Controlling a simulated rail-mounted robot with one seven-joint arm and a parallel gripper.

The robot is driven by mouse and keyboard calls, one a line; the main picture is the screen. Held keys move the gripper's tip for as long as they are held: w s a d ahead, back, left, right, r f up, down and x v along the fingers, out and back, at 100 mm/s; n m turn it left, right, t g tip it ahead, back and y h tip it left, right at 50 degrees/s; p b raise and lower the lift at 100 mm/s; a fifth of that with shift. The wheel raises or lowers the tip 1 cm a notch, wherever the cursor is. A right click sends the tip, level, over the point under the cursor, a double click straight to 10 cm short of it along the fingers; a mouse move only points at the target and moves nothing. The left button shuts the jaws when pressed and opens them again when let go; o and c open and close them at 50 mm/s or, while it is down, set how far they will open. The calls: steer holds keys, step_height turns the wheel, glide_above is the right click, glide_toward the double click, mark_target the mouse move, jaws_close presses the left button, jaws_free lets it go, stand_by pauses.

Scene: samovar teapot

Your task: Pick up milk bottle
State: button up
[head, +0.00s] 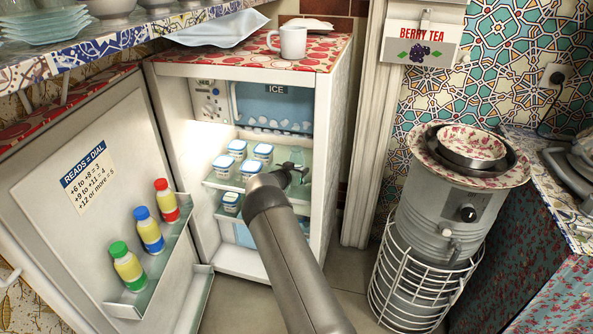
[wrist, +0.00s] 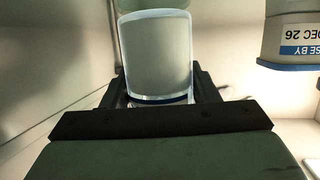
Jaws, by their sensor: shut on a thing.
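My gripper (head: 296,167) is inside the open fridge at the right side of the upper shelf. In the wrist view, its black jaws (wrist: 160,98) are shut on a pale, rounded container (wrist: 157,52) with thin blue edging. No text shows on its visible side, and I cannot tell whether it is the milk bottle. In the head view, it is mostly hidden by my gripper. Three bottles with yellow labels stand in the door rack: one green-capped (head: 128,267), one blue-capped (head: 149,231) and one red-capped (head: 166,202).
Several white tubs with blue lids (head: 238,149) stand on the shelf left of my gripper. One tub with a "USE BY" label (wrist: 290,35) is close by in the wrist view. The open fridge door (head: 75,225) is at left, the fridge's side wall (head: 333,150) at right.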

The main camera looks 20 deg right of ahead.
mark_target(297, 162)
steer(key=shift+r, duration=1.5)
steer(key=s+a, duration=1.1)
steer(key=a, duration=0.2)
steer(key=shift+s+a+r, duration=0.2)
steer(key=shift+a+r, duration=0.05)
steer(key=shift+a, duration=0.1)
